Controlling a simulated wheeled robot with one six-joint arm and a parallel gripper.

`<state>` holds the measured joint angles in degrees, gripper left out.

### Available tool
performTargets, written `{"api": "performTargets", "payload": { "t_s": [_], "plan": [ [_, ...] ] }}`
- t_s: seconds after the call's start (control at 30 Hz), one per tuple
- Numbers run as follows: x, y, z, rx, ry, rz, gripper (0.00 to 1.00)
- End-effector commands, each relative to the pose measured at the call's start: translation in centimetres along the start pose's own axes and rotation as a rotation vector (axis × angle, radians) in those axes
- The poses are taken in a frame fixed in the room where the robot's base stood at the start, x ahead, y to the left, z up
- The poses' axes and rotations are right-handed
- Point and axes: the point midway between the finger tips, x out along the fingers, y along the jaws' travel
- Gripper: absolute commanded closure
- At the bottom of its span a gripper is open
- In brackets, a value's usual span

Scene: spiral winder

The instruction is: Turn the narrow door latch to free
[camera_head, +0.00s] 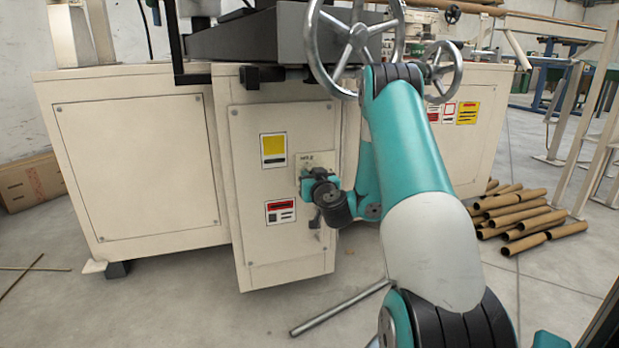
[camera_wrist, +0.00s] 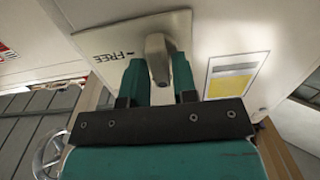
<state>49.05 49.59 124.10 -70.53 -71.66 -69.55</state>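The narrow door (camera_head: 282,235) is a cream panel on the front of the machine and is closed. Its latch plate (camera_head: 322,157) is partly hidden behind my gripper (camera_head: 306,178) in the head view. In the wrist view, the latch handle (camera_wrist: 157,50) is a short grey lever on the pale plate (camera_wrist: 105,38), with the word FREE printed to its left. My gripper's two teal fingers (camera_wrist: 159,78) stand one on each side of the lever. The lever nearly fills the gap between them; I cannot tell whether they press on it.
A yellow label (camera_head: 273,150) and a red label (camera_head: 281,211) are on the door, with a dark keyed fitting (camera_head: 315,220) low on it. A large handwheel (camera_head: 318,40) is above my arm. Cardboard tubes (camera_head: 520,215) lie on the floor at right. Floor in front of the door is mostly clear.

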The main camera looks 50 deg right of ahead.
Motion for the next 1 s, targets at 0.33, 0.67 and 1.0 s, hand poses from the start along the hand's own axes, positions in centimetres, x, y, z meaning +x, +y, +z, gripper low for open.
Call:
{"api": "performTargets", "payload": {
  "t_s": [0.33, 0.67, 1.0],
  "plan": [
    [0.00, -0.06, -0.03, 0.005, 0.001, 0.000, 1.00],
    [-0.01, -0.10, 0.01, 0.131, 0.001, 0.000, 1.00],
    [0.00, -0.02, 0.04, 0.429, 0.001, -0.001, 1.00]
  ]
}}
